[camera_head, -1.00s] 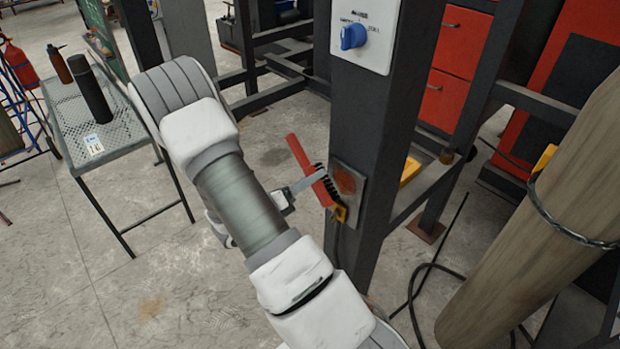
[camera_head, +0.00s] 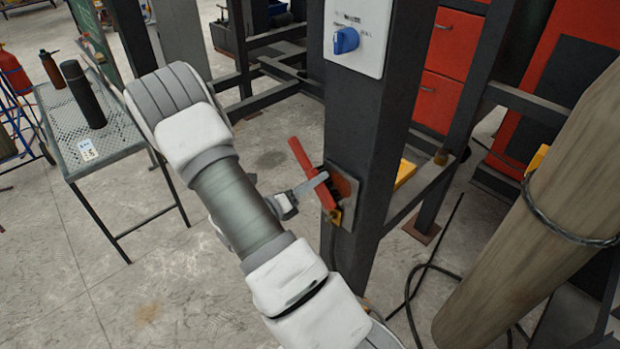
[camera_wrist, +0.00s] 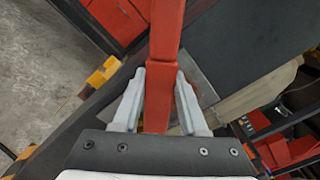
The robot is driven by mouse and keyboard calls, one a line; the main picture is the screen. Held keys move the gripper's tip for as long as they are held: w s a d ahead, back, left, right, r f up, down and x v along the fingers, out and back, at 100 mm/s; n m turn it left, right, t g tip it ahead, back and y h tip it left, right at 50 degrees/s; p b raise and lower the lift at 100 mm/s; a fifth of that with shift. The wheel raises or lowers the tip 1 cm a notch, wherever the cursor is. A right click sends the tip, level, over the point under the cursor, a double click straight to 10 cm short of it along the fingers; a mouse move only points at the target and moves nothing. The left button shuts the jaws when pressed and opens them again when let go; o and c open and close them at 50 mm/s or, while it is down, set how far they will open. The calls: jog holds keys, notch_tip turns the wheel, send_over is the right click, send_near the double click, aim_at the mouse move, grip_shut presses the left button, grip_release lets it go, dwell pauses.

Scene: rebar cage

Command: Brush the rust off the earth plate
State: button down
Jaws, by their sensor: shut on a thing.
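The earth plate (camera_head: 353,188) is a small grey plate with a reddish-brown rust patch, low on the dark upright post. In the wrist view a grey plate edge (camera_wrist: 203,88) shows behind my right finger. My gripper (camera_head: 318,182) is shut on a red brush (camera_head: 299,153) with dark bristles. In the wrist view the red brush handle (camera_wrist: 166,40) runs between both fingers (camera_wrist: 160,85). The bristles face the plate and cover its left part; whether they touch it I cannot tell. A yellowish lug (camera_head: 335,216) sits at the plate's lower edge.
The dark post (camera_head: 368,120) carries a blue rotary switch (camera_head: 345,41) above the plate. A mesh table (camera_head: 60,118) with a black bottle (camera_head: 84,95) stands left. A large chained cylinder (camera_head: 530,220) leans at right. A black cable (camera_head: 411,300) lies on the floor.

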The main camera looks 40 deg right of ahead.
aim_at(346, 183)
jog(key=shift+s, duration=1.5)
jog(key=shift+s+d+p, duration=0.15)
jog(key=shift+s+p, duration=0.05)
jog(key=shift+s, duration=0.8)
jog(key=shift+s+d+p, duration=0.15)
jog(key=shift+s+p, duration=0.05)
jog(key=shift+s, duration=0.8)
jog(key=shift+w+a+p, duration=0.15)
jog(key=shift+w+p, duration=0.15)
jog(key=shift+w, duration=1.75)
jog(key=shift+w+a+p, duration=0.1)
jog(key=shift+w+p, duration=0.2)
jog(key=shift+w, duration=1.7)
jog(key=shift+a+r+p, duration=0.1)
jog(key=shift+r+p, duration=0.7)
jog(key=shift+r, duration=0.05)
jog(key=shift+s+d+f+p, duration=0.1)
jog(key=shift+s+p, duration=0.05)
jog(key=shift+s, duration=1.15)
jog(key=shift+s+d+r+p, duration=0.1)
jog(key=shift+s+d+p, duration=0.1)
jog(key=shift+s, duration=1.15)
jog(key=shift+s+d+f+p, duration=0.1)
jog(key=shift+s+p, duration=0.05)
jog(key=shift+s, duration=1.25)
jog(key=shift+w+a+p, duration=0.2)
jog(key=shift+w+a, duration=0.05)
jog(key=shift+w, duration=1.8)
jog(key=shift+w+a+p, duration=0.2)
jog(key=shift+w, duration=1.8)
